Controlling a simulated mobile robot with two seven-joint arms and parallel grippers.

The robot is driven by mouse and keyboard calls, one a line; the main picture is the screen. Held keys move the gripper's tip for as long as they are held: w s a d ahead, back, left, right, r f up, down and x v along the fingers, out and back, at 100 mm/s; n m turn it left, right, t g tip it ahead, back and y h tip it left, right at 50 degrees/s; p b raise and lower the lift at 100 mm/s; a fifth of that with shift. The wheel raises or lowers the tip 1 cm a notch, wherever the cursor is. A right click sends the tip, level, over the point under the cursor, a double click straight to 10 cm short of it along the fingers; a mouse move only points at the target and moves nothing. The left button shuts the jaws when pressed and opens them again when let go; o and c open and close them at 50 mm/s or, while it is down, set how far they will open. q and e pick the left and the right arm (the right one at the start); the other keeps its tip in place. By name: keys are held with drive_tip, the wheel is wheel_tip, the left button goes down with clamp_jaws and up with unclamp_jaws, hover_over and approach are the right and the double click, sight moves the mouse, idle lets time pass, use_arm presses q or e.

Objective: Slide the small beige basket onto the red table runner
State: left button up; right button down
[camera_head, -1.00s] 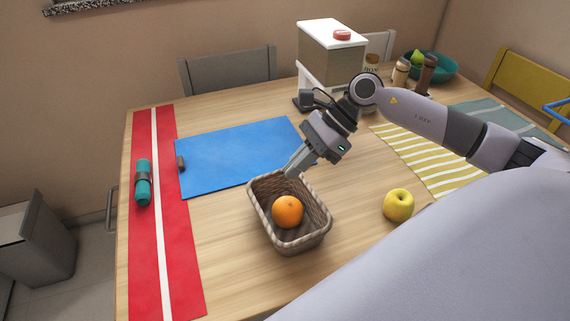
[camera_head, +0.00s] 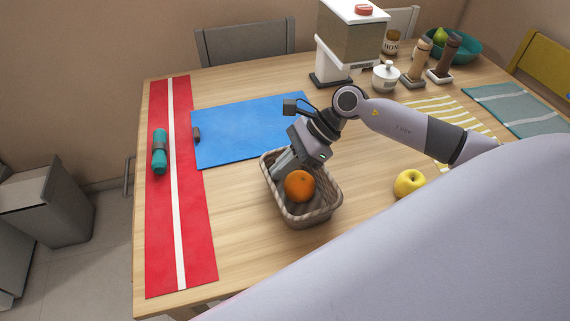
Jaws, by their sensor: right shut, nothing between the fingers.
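The small beige basket (camera_head: 322,217) stands upright on the wooden table, right of the red table runner and in front of the blue mat. An orange (camera_head: 299,186) lies inside it. The red table runner (camera_head: 196,230), with a white stripe, lies along the table's left side, with bare wood between it and the basket. My right gripper (camera_head: 282,172) is shut and empty, its fingertips down inside the basket's back left part, behind the orange. Whether the fingers touch the basket wall is hard to tell. My left gripper is out of view.
A teal rolled bottle-like item (camera_head: 159,151) lies on the runner. A yellow apple (camera_head: 409,184) is to the right. A dispenser (camera_head: 350,45) and shakers stand at the back.

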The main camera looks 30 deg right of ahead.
drive_tip(key=w+a+b, duration=0.2)
drive_tip(key=a, duration=0.6)
drive_tip(key=w+a+b, duration=0.1)
drive_tip(key=a+b, duration=0.2)
drive_tip(key=a, duration=0.6)
drive_tip(key=w+a+b, duration=0.2)
drive_tip(key=a, duration=0.7)
drive_tip(key=shift+w+a+f+b, duration=0.1)
drive_tip(key=shift+w+a+b, duration=0.1)
drive_tip(key=shift+w+b, duration=0.15)
drive_tip(key=shift+a, duration=0.3)
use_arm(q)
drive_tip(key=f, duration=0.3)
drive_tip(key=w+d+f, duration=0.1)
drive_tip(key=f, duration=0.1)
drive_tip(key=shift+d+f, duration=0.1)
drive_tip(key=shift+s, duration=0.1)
